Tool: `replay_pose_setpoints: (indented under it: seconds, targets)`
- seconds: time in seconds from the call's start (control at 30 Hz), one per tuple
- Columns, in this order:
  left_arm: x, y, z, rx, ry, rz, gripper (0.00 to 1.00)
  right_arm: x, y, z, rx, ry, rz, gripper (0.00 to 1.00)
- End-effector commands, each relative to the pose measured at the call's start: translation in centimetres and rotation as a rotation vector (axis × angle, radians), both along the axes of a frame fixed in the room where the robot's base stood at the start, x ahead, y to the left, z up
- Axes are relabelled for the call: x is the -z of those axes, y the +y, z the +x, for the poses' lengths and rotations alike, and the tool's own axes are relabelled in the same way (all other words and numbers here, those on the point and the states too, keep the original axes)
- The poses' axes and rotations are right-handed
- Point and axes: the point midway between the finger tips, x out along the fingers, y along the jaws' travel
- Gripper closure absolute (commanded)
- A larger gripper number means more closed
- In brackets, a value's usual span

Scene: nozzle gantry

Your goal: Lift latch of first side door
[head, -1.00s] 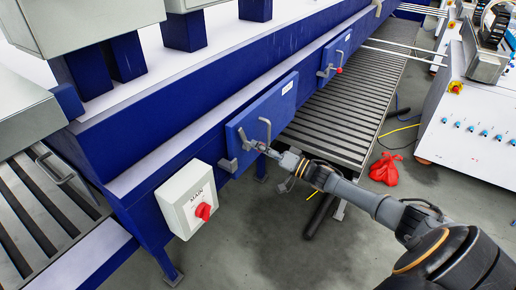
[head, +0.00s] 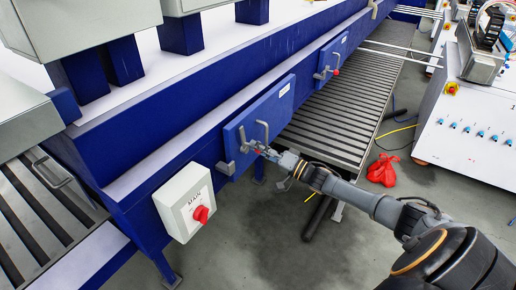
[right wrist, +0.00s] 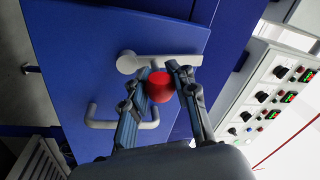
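The first side door (head: 282,108) is a blue panel on the blue machine body, and it is closed. It has a grey U-shaped handle (head: 265,127) and a grey lever latch (head: 243,140). In the right wrist view the latch (right wrist: 165,62) runs roughly across the picture from a round pivot, with a red knob (right wrist: 160,88) near the fingers. My right gripper (head: 262,148) is at the latch; in the right wrist view its fingers (right wrist: 163,72) lie close against both sides of the knob. The knob is hidden in the head view. My left gripper is not in view.
A grey switch box (head: 185,205) with a red rotary switch stands left of the door. A second door (head: 331,55) with its own latch is farther along. A slatted conveyor (head: 345,110) runs behind my arm. A red cloth (head: 383,170) lies on the floor.

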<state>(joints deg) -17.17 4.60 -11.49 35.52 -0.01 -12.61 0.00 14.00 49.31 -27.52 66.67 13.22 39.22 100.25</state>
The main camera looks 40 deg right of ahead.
Motion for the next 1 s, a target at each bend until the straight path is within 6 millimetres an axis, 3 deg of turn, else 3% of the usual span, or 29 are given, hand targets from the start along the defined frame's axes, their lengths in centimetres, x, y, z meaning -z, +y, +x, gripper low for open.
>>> replay_pose_setpoints:
  seconds: [0.03, 0.1, 0.53, 1.0]
  targets:
    - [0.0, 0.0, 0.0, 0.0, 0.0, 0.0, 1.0, 0.0, 0.0, 0.0, 0.0, 0.0, 0.0, 0.61]
    - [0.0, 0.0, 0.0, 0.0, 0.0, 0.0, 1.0, 0.0, 0.0, 0.0, 0.0, 0.0, -0.001, 0.5]
    - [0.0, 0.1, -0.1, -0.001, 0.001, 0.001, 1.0, 0.2, -0.4, -0.9, 0.0, 0.001, -0.003, 0.5]
    - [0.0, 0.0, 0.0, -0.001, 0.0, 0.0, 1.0, 1.6, -3.9, -8.7, 0.0, 0.004, -0.003, 0.5]
